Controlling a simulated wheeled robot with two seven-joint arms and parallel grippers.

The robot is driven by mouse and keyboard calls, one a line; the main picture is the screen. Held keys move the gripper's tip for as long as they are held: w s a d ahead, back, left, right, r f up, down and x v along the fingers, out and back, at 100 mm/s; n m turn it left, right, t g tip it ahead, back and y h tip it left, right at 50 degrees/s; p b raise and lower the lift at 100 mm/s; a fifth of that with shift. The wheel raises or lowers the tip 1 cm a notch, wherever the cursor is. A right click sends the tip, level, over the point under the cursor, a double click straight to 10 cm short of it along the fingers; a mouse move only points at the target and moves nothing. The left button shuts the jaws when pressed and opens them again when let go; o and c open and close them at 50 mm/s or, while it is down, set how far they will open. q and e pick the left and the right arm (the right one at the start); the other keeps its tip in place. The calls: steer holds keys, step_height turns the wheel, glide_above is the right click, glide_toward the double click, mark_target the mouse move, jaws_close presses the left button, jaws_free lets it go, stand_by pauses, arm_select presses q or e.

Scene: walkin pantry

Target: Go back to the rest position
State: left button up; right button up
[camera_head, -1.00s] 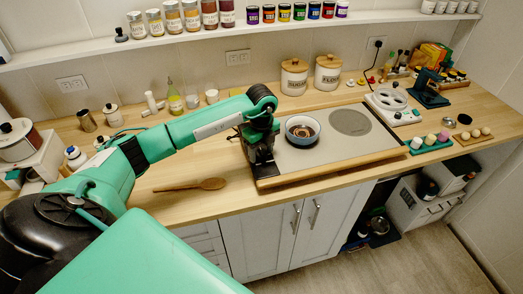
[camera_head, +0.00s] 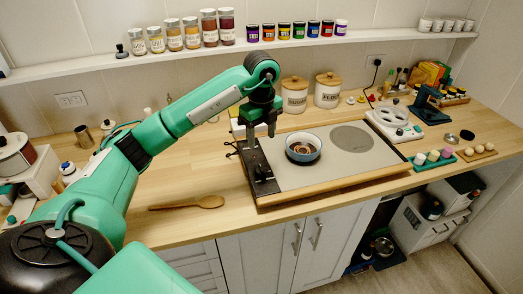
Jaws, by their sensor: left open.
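My left arm comes in from the left, and its gripper (camera_head: 261,132) points down above the left part of the grey cooktop panel (camera_head: 300,178). The fingers are open, with nothing between them. A blue bowl (camera_head: 316,141) with something brown inside stands on the panel, just right of the gripper and apart from it. My right gripper is not in view.
A wooden spoon (camera_head: 208,202) lies on the counter left of the panel. Canisters (camera_head: 294,96) stand behind it. A white appliance (camera_head: 394,121) and a green egg tray (camera_head: 435,160) are to the right. A shelf of jars (camera_head: 209,28) runs above.

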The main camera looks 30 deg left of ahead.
arm_select(q)
steer(key=shift+r, duration=0.5)
